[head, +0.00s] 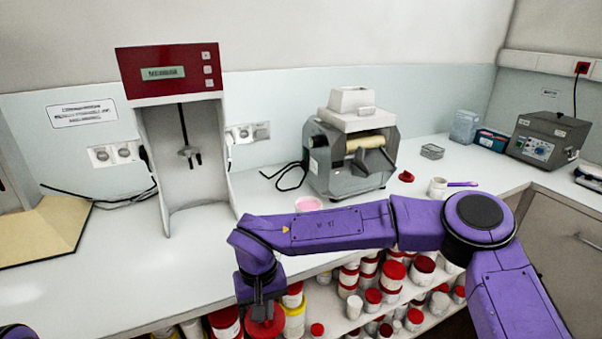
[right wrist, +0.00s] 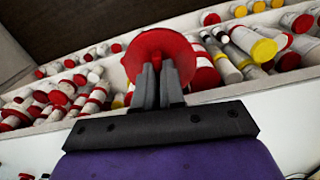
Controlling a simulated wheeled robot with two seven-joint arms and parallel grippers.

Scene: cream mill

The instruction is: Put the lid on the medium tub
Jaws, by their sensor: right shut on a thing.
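My right gripper (head: 264,297) is shut on a round red lid (head: 266,326), held low in front of the bench's front edge. In the right wrist view the lid (right wrist: 160,45) sits between the fingertips (right wrist: 157,82), its disc facing the camera. An open tub with pink contents (head: 308,203) stands on the bench, its lower part hidden behind my right arm. A small white tub (head: 437,187) stands farther right, with a purple-handled tool beside or across it. I cannot tell from size alone which is the medium tub. My left gripper is out of view.
A red-topped stand machine (head: 168,72) and a grey roller mill (head: 352,150) stand at the back. A small red object (head: 405,176) lies right of the mill. Shelves below hold many red-lidded jars (head: 392,273). The bench top (head: 130,260) is clear at left.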

